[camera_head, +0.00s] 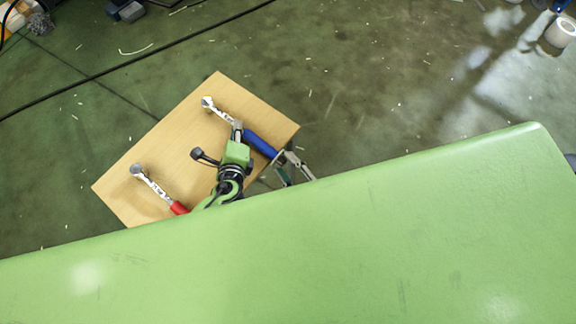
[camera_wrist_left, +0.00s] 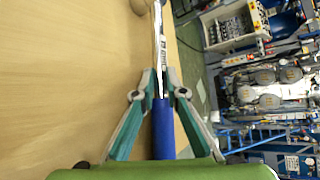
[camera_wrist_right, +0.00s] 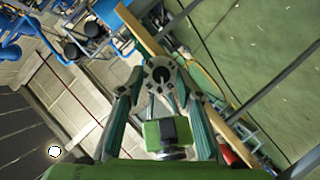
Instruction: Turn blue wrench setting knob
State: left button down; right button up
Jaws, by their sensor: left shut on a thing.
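The blue-handled wrench (camera_head: 260,143) lies across the upper right of the wooden board (camera_head: 150,185), its metal head at the upper left. My left gripper (camera_head: 238,131) is shut on it where the metal shaft meets the blue handle (camera_wrist_left: 164,130), as the left wrist view shows. My right gripper (camera_head: 293,161) is beside the handle's lower-right end. In the right wrist view its fingers (camera_wrist_right: 160,74) stand apart around a round, dark-centred part. I cannot tell whether they touch it. The setting knob is not clearly distinguishable.
A second wrench with a red handle (camera_head: 179,208) lies at the board's lower left, partly hidden. A large green surface (camera_head: 380,240) covers the bottom of the head view. Open green floor (camera_head: 390,80) lies beyond the board, with a white roll (camera_head: 560,31) far right.

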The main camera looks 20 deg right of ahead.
jog(key=shift+s, duration=0.15)
jog(key=v, duration=1.2)
jog(key=w+a+f+m+g+y, duration=0.2)
jog(key=w+m, duration=0.3)
jog(key=w, duration=0.6)
jog(key=shift+w+a+f, duration=0.2)
jog(key=shift+a+f, duration=0.3)
jog(key=shift+f, duration=0.05)
dwell(0.3)
grip_shut()
